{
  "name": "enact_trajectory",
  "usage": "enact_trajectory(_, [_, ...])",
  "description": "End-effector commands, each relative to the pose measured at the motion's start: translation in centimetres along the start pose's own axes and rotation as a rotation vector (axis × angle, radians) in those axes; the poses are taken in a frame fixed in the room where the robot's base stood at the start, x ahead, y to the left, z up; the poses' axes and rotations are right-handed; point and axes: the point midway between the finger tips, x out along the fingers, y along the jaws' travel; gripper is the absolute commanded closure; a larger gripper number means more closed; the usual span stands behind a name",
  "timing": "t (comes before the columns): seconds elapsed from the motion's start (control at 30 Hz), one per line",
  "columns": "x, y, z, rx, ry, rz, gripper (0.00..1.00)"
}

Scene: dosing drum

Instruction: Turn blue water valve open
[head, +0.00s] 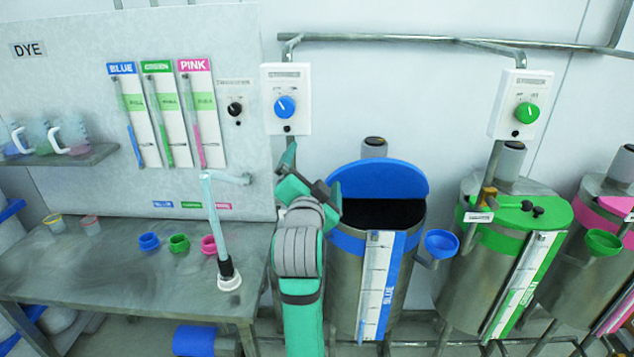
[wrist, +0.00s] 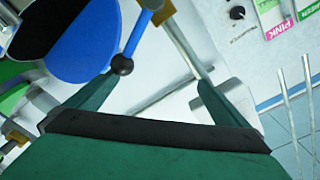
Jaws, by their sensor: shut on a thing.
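The blue water valve's lever (wrist: 136,42) is a blue bar with a black ball end, running down from a brass fitting (wrist: 159,10) on a grey pipe (wrist: 184,38). My gripper (wrist: 160,80) is shut on the lever with its fingers well apart; the black ball meets the left fingertip, and the pipe runs down near the right one. The exact contact is hard to make out. In the head view my gripper (head: 306,170) is beside the blue drum (head: 407,285), and my arm hides the valve there.
The blue drum's lid (head: 378,178) stands open behind my gripper. A control box with a blue knob (head: 285,107) hangs above. The green drum (head: 460,265) stands at right.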

Motion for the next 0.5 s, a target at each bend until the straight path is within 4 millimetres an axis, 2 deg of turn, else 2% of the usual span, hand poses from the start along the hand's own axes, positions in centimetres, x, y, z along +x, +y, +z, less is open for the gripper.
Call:
enact_trajectory(0.03, [-0.2, -1.8, 3.0, 0.005, -0.057, -0.029, 0.12])
enact_trajectory(0.5, [-0.3, -4.1, 4.8, 0.004, -0.068, -0.031, 0.12])
